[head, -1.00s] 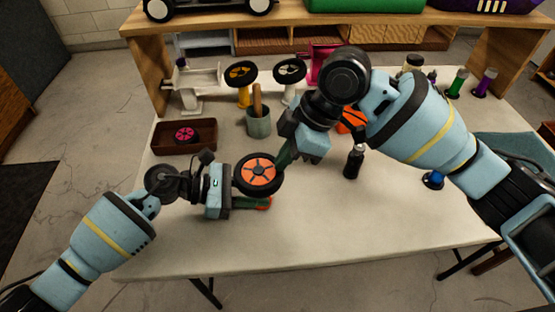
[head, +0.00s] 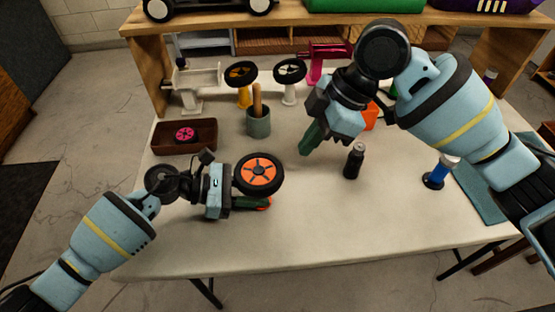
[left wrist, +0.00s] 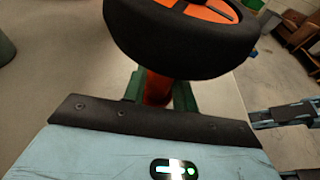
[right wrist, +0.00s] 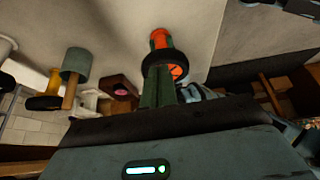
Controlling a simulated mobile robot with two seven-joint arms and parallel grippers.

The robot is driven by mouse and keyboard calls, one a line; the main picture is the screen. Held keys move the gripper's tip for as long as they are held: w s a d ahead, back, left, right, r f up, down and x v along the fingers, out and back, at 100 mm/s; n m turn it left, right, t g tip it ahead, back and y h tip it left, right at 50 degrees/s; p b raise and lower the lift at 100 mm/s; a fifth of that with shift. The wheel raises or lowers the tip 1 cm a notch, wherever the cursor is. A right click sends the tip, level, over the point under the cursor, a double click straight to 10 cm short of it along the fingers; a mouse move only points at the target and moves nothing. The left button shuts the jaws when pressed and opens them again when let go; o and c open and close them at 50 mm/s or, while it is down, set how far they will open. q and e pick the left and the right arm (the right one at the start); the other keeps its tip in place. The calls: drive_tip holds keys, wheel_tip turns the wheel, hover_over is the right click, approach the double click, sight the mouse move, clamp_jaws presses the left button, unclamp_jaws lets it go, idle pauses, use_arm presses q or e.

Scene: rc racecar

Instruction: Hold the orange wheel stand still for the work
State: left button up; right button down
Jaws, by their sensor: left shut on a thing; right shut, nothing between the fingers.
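The orange wheel stand (head: 266,204) stands on the table, left of the middle, with an orange-spoked, black-tyred wheel (head: 259,170) on top. My left gripper (head: 252,202) is shut on the stand just under the wheel. In the left wrist view, its green fingers (left wrist: 158,88) hold the orange stem (left wrist: 157,92) from both sides. The tyre hides the stem's upper end. My right gripper (head: 306,146) is shut and empty, above the table to the right of the wheel and apart from it. In the right wrist view the wheel (right wrist: 178,71) shows beyond its fingers.
A black bottle (head: 354,161) stands right of the wheel, and a blue stand (head: 434,180) farther right. A brown tray (head: 160,150) holds a pink wheel. A grey-green cup (head: 258,126), yellow stand (head: 244,98) and white stand (head: 290,95) stand behind. The front table is clear.

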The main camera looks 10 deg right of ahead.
drive_tip(key=v, duration=0.8)
drive_tip(key=shift+d+r, duration=0.2)
drive_tip(key=shift+r, duration=0.15)
use_arm(q)
drive_tip(key=o, duration=1)
drive_tip(key=v, duration=1.2)
